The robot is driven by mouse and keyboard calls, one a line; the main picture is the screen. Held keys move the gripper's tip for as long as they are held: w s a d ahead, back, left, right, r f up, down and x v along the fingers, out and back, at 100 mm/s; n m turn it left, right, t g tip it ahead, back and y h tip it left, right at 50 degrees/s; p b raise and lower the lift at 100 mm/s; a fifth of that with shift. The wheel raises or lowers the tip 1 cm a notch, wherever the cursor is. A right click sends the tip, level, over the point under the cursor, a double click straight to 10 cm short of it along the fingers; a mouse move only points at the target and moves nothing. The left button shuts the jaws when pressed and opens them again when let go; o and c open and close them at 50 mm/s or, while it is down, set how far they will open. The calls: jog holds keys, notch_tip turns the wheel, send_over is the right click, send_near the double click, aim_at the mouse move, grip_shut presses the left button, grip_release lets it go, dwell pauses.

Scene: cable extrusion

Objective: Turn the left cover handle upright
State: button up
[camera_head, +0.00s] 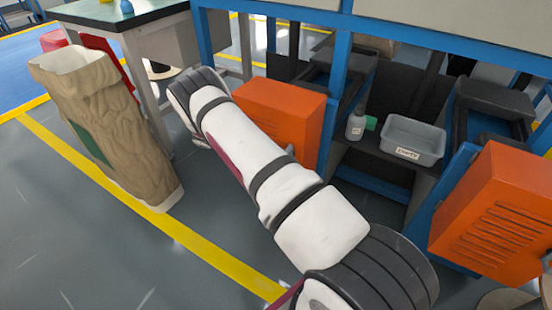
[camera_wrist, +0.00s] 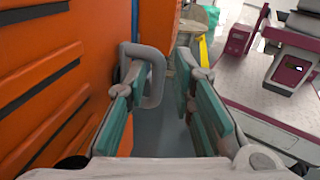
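The left orange cover (camera_head: 280,112) stands behind my arm in the head view, which hides part of it. An orange slatted cover face (camera_wrist: 45,55) fills the left of the wrist view. A grey loop-shaped handle (camera_wrist: 155,80) sticks out from that face, beside the tip of the left finger. My gripper (camera_wrist: 163,75) is open, with teal pads on both fingers. The handle's outer bar lies between the two fingers, nearer the left one, with a clear gap to the right one. Whether the left finger touches the handle cannot be told. My gripper is hidden in the head view.
A second orange cover (camera_head: 498,212) is at the right. A grey bin (camera_head: 412,140) and a bottle (camera_head: 355,124) stand on the shelf between the covers. A tall brown sack-like container (camera_head: 105,125) stands at the left by a table (camera_head: 120,15). The floor at lower left is free.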

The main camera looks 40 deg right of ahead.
notch_tip(320, 180, up, 8)
jog(key=shift+m+g, duration=0.3)
jog(key=shift+m, duration=0.1)
jog(key=shift+d, duration=0.1)
jog(key=shift+o, duration=1.3)
jog(key=shift+f, duration=0.15)
jog(key=s+a+f+n+t+h+p, duration=0.4)
jog(key=a+f+n+t+h+p, duration=0.55)
jog(key=t, duration=0.85)
jog(key=d+b, duration=0.1)
jog(key=d, duration=0.2)
jog(key=w+d+m+b, duration=0.1)
jog(key=d+b, duration=0.1)
jog(key=d, duration=0.2)
jog(key=w+d+m+y+b, duration=0.1)
jog(key=d+b, duration=0.1)
jog(key=d, duration=0.1)
jog(key=shift+d+f, duration=0.15)
jog(key=shift+d, duration=0.25)
grip_shut()
